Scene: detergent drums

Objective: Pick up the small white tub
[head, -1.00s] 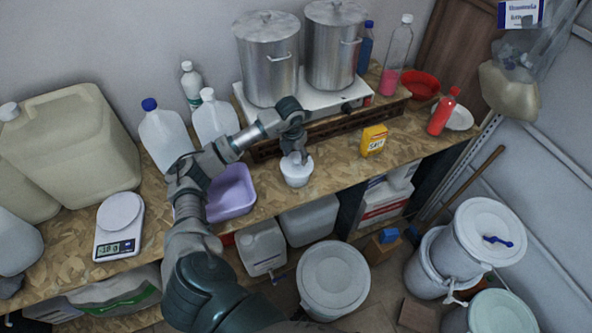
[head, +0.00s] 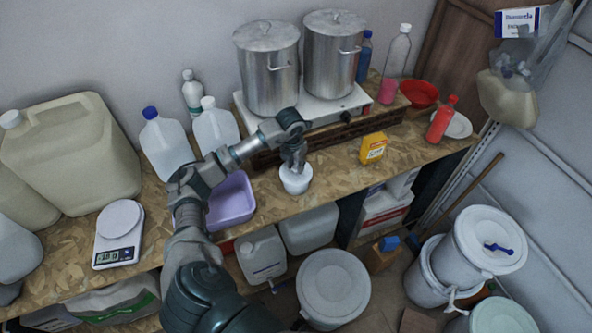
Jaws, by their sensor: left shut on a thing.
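The small white tub (head: 296,183) stands near the front edge of the chipboard shelf (head: 335,168), in the middle of the head view. My left gripper (head: 295,165) reaches down onto it from above and is shut on it. The fingertips are at the tub's top, and the gripper hides part of its rim and inside. I cannot tell whether the tub is clear of the shelf. My right gripper is not in view.
A purple basin (head: 232,199) is left of the tub and a yellow box (head: 373,148) is to its right. Two steel pots (head: 268,70) stand on a white hotplate (head: 322,115) behind. White drums (head: 334,287) stand on the floor below.

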